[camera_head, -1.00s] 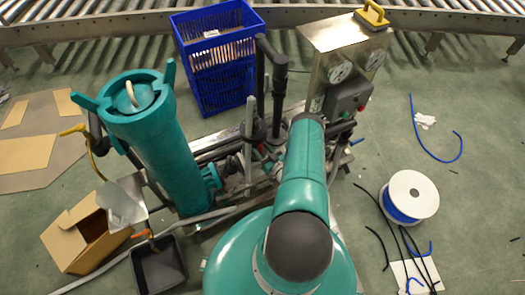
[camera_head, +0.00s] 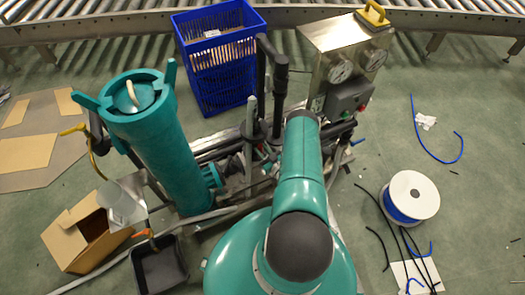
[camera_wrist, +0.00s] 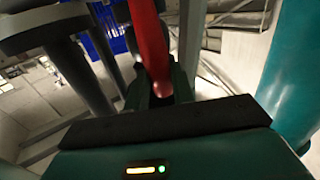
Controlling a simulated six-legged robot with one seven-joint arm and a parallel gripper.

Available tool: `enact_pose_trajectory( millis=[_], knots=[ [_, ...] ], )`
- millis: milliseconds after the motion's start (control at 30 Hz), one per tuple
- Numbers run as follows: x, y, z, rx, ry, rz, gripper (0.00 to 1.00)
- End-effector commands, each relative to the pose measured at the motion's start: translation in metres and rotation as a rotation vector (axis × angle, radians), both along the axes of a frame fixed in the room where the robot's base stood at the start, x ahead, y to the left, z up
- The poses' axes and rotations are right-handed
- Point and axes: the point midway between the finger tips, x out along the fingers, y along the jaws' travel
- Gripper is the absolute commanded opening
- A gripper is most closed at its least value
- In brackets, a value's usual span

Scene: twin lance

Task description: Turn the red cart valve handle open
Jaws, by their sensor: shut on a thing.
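The red valve handle (camera_wrist: 150,45) runs down from the top of the wrist view to my gripper (camera_wrist: 158,88). My gripper is shut on its lower end, with a dark finger on each side. The valve body and the gripped end are hidden by the fingers. In the head view my teal arm reaches over the cart (camera_head: 235,180) and hides the gripper and most of the handle. I cannot tell the handle's exact angle to its pipe.
A teal filter vessel (camera_head: 165,145) stands on the cart's left. Black upright pipes (camera_head: 277,85) and a steel gauge box (camera_head: 345,50) stand behind. A blue crate (camera_head: 215,60) is at the back.

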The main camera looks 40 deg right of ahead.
Motion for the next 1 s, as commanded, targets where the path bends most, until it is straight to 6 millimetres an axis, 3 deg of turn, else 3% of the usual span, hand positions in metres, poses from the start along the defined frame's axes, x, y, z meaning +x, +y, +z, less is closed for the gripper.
enact_pose_trajectory(
  millis=[33, 133, 433, 567, 1000],
  knots=[
    [0.000, 0.000, 0.000, -0.001, 0.001, 0.001, 0.29],
    [0.000, 0.000, 0.000, -0.001, 0.000, 0.000, 0.46],
    [-0.001, 0.000, 0.000, 0.000, 0.000, 0.000, 0.46],
    [-0.011, 0.001, -0.001, 0.001, 0.003, 0.000, 0.46],
    [-0.102, 0.009, 0.002, 0.001, 0.003, -0.001, 0.46]
  ],
)
